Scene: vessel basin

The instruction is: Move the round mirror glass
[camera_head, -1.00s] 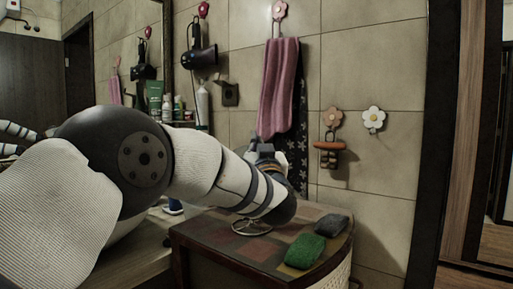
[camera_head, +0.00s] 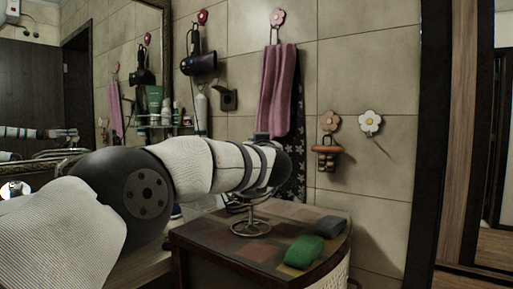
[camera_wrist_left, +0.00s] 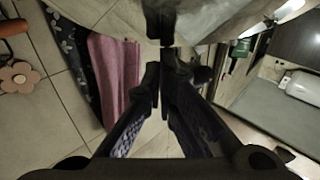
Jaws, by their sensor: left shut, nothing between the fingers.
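A small metal stand (camera_head: 251,212) with a round wire base stands on the patterned cabinet top (camera_head: 210,232) in the head view. My left forearm and wrist cover what is above the stand, so the round mirror glass is hidden there. In the left wrist view a pale, reflective surface with a curved lower edge spans the top, probably the round mirror glass (camera_wrist_left: 105,18). My left gripper (camera_wrist_left: 163,66) points at its edge, with the fingers together and nothing between them. I cannot tell whether the tips touch it. My right gripper is not in view.
A green sponge (camera_head: 303,252) and a grey sponge (camera_head: 329,227) lie at the cabinet's right side. A pink towel (camera_head: 277,90) hangs on the wall behind, beside a dark patterned cloth. A hair dryer (camera_head: 200,63) hangs left, above bottles near a large wall mirror.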

